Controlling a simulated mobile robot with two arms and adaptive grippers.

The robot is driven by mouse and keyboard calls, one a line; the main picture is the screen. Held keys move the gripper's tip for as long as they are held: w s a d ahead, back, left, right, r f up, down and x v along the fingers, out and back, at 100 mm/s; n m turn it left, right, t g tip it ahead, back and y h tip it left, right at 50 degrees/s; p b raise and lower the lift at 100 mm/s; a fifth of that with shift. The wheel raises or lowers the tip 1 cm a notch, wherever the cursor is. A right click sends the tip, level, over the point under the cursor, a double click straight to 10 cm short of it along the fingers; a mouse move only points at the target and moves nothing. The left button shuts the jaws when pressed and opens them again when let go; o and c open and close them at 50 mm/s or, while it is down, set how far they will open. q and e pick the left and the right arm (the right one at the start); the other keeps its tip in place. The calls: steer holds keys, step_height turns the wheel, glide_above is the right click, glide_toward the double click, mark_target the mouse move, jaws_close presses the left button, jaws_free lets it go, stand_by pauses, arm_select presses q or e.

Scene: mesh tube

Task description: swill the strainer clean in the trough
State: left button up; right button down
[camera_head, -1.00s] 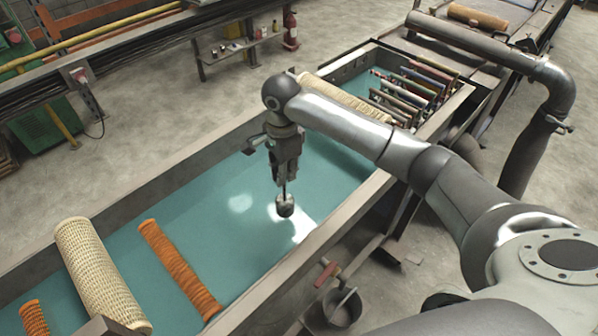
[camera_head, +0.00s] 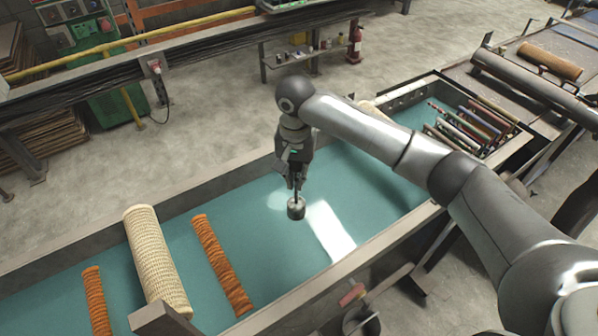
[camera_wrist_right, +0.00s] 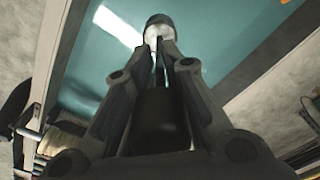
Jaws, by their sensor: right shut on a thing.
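My right gripper (camera_head: 295,178) is shut on the handle of the strainer (camera_head: 296,208), a small grey cup-like head hanging below the fingers. The strainer is over the middle of the trough (camera_head: 245,305), a long metal-walled basin with a teal surface inside. I cannot tell whether the strainer's head touches that surface. In the right wrist view the gripper (camera_wrist_right: 165,48) points away from the camera, with the strainer's dark, rounded head (camera_wrist_right: 159,24) just beyond the fingertips. My left gripper is not in view.
A cream mesh tube (camera_head: 157,262) and two orange ones (camera_head: 222,264) (camera_head: 96,303) lie at the trough's left end. Several coloured rods (camera_head: 475,125) sit at its right end. A red-handled valve (camera_head: 352,294) is by the front wall. The trough's middle is clear.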

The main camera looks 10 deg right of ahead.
mark_target(297, 203)
step_height(297, 203, down, 2)
steer(key=shift+f, duration=0.15)
step_height(297, 203, down, 6)
steer(key=b, duration=0.7)
steer(key=shift+r, duration=0.25)
steer(key=shift+f+p, duration=0.3)
step_height(297, 203, down, 15)
steer(key=b, duration=0.4)
steer(key=shift+r, duration=0.2)
steer(key=shift+a, duration=0.1)
